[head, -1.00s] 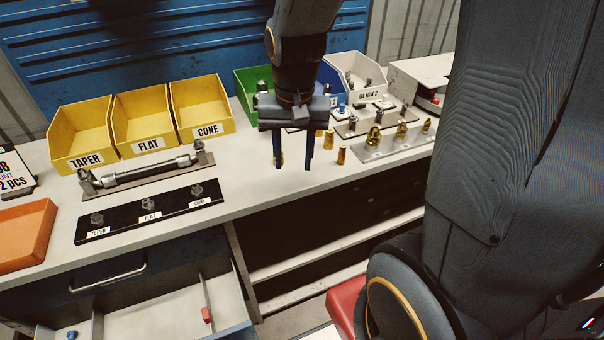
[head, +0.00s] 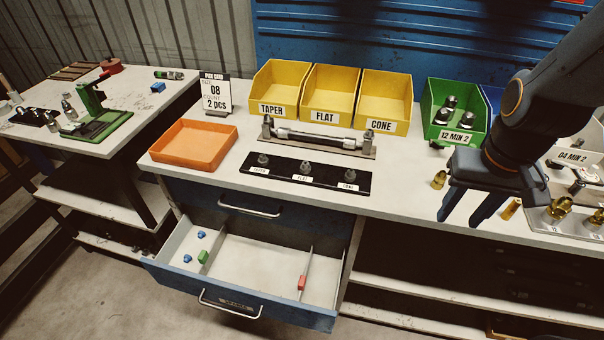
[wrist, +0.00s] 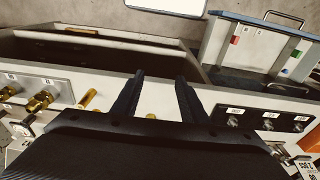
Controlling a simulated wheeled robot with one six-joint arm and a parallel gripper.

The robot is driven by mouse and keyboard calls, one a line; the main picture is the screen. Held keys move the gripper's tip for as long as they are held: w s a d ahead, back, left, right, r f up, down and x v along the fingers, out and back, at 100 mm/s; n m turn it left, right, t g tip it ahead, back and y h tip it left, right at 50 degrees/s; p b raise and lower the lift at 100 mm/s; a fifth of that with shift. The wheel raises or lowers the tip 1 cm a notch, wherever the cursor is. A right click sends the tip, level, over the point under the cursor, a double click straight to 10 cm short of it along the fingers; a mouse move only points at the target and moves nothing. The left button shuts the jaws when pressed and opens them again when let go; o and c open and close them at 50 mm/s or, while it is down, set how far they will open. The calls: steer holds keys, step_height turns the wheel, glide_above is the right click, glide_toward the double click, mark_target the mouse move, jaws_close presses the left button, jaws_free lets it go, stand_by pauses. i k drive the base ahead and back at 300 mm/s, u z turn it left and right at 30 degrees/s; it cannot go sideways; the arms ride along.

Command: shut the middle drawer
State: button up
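The middle drawer (head: 237,312) is pulled out from the blue cabinet under the bench, below a shut top drawer (head: 249,203). Its front has a silver bar handle (head: 230,304). Blue pieces, a green piece and a red piece lie inside among dividers. The open drawer also shows in the wrist view (wrist: 256,47), at the upper right. My gripper (head: 468,221) is open and empty, pointing down over the bench's front part, to the right of the drawer. In the wrist view its two fingers (wrist: 158,92) stand apart with nothing between them.
The bench (head: 400,190) carries yellow bins (head: 330,92), a green bin (head: 455,112), an orange tray (head: 196,146), a black fitting strip (head: 300,172) and brass fittings near my gripper. Open shelves lie below, right of the drawer. Floor in front of the drawer is clear.

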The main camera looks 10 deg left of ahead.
mark_target(259, 278)
steer(key=u, duration=2.15)
